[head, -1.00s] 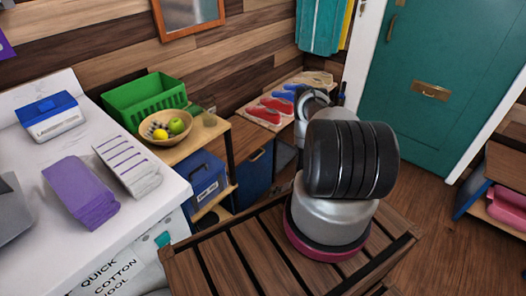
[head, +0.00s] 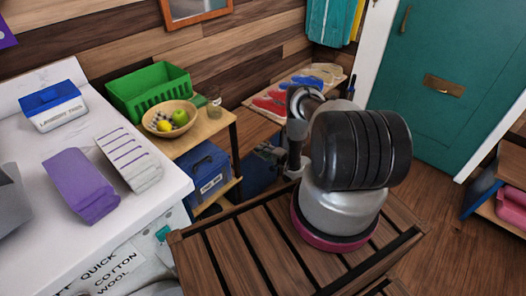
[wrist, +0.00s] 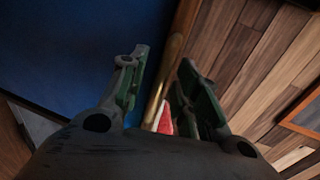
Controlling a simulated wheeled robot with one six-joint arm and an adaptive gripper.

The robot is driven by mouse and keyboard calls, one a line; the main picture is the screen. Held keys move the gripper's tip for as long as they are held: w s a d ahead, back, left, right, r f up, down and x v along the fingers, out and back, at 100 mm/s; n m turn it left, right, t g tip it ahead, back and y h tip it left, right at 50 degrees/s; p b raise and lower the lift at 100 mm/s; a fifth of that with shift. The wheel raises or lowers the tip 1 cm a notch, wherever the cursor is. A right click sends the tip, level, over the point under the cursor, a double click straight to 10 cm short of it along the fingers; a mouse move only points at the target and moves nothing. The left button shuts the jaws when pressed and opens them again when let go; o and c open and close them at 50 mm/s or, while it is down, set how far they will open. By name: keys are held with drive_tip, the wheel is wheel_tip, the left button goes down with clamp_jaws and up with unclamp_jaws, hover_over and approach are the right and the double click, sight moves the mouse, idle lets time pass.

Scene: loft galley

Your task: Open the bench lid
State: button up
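The bench (head: 258,178) stands against the plank wall, with a blue front. Its wooden lid (head: 256,112) looks closed, with shoes lying on top. In the wrist view the blue front (wrist: 70,45) fills the left, and the lid's edge (wrist: 172,62) runs between my fingers. My gripper (wrist: 163,85) is open, one finger on each side of that edge in the picture; contact cannot be told. In the head view my gripper (head: 268,153) is small and dark at the bench's front, partly hidden by my arm.
Red shoes (head: 270,103) lie on the lid, with blue and beige ones behind. A shelf unit (head: 212,130) with a fruit bowl (head: 169,121) stands left of the bench. Coats (head: 330,22) hang above.

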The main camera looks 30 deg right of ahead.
drive_tip(key=shift+w, duration=0.2)
drive_tip(key=shift+a, duration=0.1)
clamp_jaws()
drive_tip(key=shift+r, duration=0.1)
